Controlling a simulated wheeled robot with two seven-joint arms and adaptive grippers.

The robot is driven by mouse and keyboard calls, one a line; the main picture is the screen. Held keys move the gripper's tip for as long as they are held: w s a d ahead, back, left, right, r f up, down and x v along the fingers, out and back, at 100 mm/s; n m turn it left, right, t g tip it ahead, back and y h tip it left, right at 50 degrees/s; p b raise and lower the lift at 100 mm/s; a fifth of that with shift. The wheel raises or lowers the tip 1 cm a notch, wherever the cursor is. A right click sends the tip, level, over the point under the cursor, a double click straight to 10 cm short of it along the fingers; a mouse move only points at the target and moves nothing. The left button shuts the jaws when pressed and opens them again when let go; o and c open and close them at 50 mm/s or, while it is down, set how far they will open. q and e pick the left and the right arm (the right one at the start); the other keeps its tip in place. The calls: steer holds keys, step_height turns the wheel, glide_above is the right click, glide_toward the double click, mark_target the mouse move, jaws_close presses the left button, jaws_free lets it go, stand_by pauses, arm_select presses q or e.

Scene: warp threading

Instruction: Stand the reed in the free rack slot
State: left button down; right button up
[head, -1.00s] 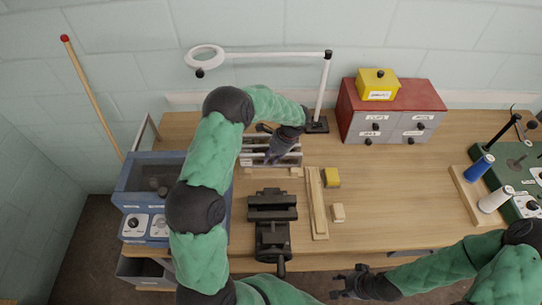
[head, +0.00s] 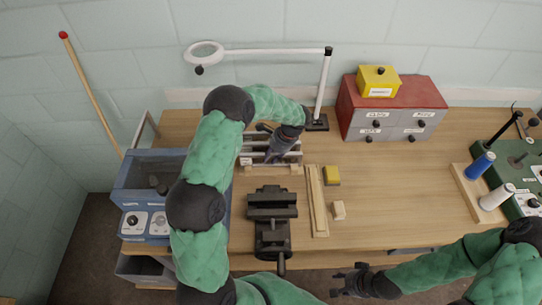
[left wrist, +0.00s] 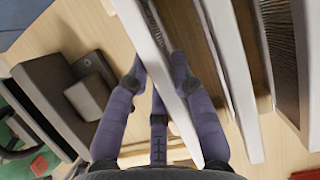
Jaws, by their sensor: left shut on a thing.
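The rack (head: 270,170) stands at the back of the bench, with pale reeds upright in it. My left gripper (head: 281,152) is over the rack and hides part of it. In the left wrist view, my left gripper (left wrist: 158,85) is shut on a white-edged reed (left wrist: 145,32), which runs slanting between its fingers. Two more white-edged reeds, a near one (left wrist: 228,75) and a far one (left wrist: 282,55), stand to its right. The free slot and the held reed's lower edge cannot be made out. My right gripper (head: 340,283) is open and empty near the front edge.
A black vise (head: 272,215) stands in front of the rack. A lamp post (head: 322,90) rises behind. The bench's right middle is clear.

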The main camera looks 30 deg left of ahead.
arm_select(q)
steer(key=shift+f, duration=0.15)
steer(key=c, duration=1)
jaws_free()
steer(key=v, duration=1.2)
steer(key=shift+a, duration=0.1)
